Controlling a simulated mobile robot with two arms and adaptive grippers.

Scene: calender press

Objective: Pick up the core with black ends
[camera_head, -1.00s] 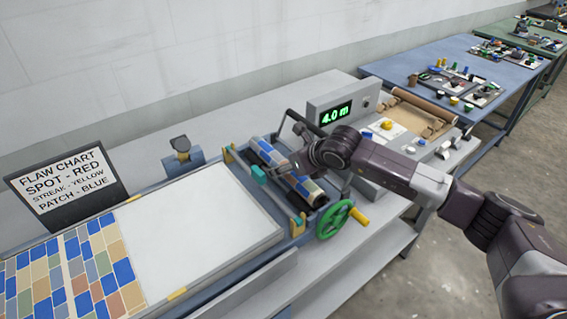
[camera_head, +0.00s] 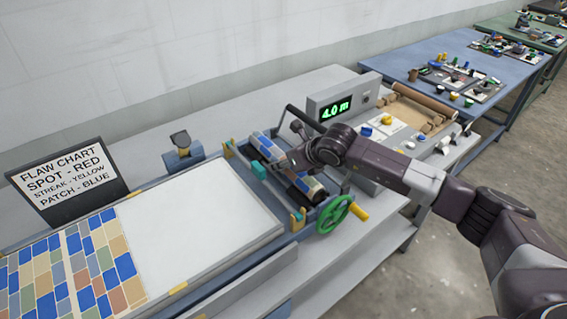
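I cannot clearly make out a core with black ends. The patterned rollers (camera_head: 264,147) of the press show a dark stretch near my gripper, too small to tell what it is. A brown roll (camera_head: 425,99) lies in the cradle at the back of the grey bench unit; its ends are too small to judge. My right gripper (camera_head: 296,158) is over the press rollers, partly hiding them. Its fingers are small and dark, and I cannot tell whether they are open or shut. My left gripper is out of view.
A green handwheel (camera_head: 335,213) with a yellow knob stands at the press front. A flaw chart sign (camera_head: 66,171) stands at left. The white sheet bed (camera_head: 200,235) is clear. A blue table (camera_head: 450,62) holds several small parts.

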